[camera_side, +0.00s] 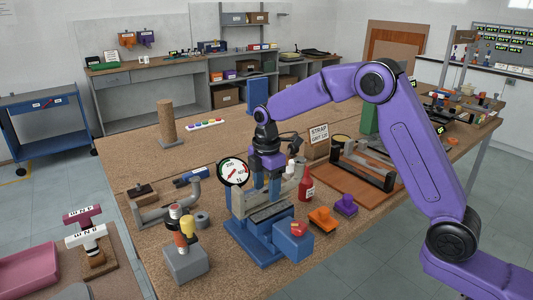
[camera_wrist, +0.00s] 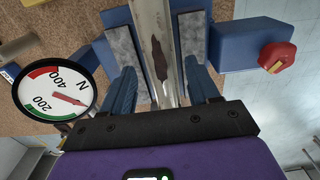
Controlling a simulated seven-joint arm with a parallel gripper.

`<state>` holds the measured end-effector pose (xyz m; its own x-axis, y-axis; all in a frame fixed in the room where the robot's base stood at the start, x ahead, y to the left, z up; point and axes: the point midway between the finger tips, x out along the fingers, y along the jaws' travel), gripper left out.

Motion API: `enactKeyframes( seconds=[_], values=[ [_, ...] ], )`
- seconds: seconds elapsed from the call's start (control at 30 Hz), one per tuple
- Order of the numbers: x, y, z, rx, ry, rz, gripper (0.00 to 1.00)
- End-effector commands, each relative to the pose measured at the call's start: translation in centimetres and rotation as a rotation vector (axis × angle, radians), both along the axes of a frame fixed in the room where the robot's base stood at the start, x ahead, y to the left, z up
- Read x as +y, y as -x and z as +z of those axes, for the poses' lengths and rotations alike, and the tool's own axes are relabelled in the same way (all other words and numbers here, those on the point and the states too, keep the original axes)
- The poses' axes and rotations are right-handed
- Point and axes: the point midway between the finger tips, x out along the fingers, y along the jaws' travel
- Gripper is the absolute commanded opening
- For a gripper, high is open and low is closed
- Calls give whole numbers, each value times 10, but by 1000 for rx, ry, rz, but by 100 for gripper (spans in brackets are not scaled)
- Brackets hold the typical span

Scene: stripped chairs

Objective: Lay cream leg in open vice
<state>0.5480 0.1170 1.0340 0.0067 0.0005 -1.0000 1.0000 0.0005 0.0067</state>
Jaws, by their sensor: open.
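The cream leg (camera_wrist: 150,22) is a long pale bar with a dark brown patch. In the wrist view it lies lengthwise between the grey jaw plates of the blue vice (camera_wrist: 196,45), with a gap on either side. In the side view the vice (camera_side: 258,247) stands near the table's front edge, and the leg is hard to tell from the grey jaws. My gripper (camera_wrist: 162,70) is open, with one blue finger on each side of the leg, not closed on it. In the side view my gripper (camera_side: 267,192) points down just over the vice.
A round force dial (camera_side: 233,171) stands close to the left of my gripper. A red knob (camera_side: 299,228) sits on the vice's blue box. A red bottle (camera_side: 306,186), an orange block (camera_side: 322,219) and a purple block (camera_side: 346,204) are at right.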

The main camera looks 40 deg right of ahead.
Motion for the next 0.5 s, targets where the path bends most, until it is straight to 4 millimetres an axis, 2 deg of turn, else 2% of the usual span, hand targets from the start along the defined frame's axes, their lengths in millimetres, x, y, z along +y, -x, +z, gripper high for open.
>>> enactKeyframes(
  seconds=[0.5],
  values=[
    [0,0,109,-8,-2,0,60]
  ],
)
